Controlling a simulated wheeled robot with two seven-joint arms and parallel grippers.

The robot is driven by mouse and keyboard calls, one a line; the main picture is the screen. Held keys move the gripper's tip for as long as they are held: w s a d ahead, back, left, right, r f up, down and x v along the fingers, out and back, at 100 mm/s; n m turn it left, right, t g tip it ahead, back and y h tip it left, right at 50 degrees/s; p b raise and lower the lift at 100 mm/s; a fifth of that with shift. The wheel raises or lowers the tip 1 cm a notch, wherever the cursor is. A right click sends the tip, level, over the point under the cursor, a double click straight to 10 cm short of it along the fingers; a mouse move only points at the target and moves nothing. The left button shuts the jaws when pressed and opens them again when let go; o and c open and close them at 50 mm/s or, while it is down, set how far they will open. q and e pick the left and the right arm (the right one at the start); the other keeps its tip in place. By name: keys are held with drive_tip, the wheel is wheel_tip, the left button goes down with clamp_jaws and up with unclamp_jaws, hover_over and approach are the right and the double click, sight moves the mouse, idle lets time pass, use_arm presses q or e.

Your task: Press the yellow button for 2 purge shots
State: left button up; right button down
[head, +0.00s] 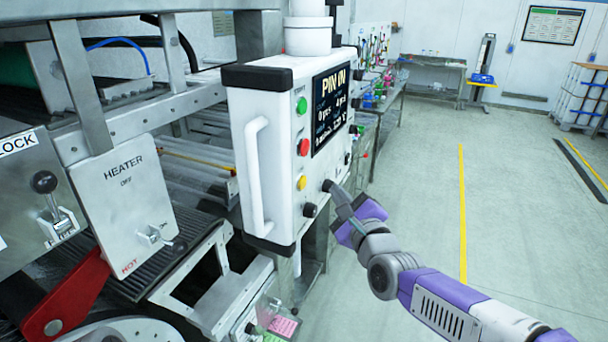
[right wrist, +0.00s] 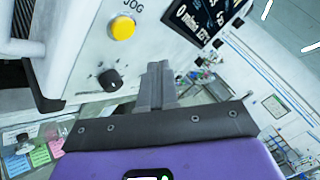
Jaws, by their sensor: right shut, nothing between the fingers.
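The yellow button (head: 301,183) is on the front face of the white control box (head: 270,160), below a green and a red button. In the right wrist view the yellow button (right wrist: 122,28) sits under the label JOG, up and left of the fingertips. My right gripper (head: 330,187) is shut and empty, near the lower part of the panel, right of the yellow button in the head view. In the right wrist view its fingers (right wrist: 158,70) appear beside the panel; I cannot tell whether they touch it. My left gripper is not in view.
The green button (head: 302,105), red button (head: 303,147) and black knob (head: 310,210) are close to the yellow one. A display (head: 331,108) reads PIN IN. A white handle (head: 257,175) projects at the box's left. Open floor (head: 425,200) lies to the right.

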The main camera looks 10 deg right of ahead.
sight(302, 183)
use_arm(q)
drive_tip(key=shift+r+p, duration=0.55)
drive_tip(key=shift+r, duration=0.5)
use_arm(e)
drive_tip(key=shift+w+a, duration=0.6)
drive_tip(key=shift+a, duration=0.3)
drive_tip(key=shift+w+a, duration=0.6)
drive_tip(key=shift+a, duration=0.25)
drive_tip(key=shift+a, duration=0.15)
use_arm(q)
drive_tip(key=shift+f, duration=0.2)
use_arm(e)
drive_tip(key=shift+w+a, duration=0.2)
drive_tip(key=shift+w, duration=0.05)
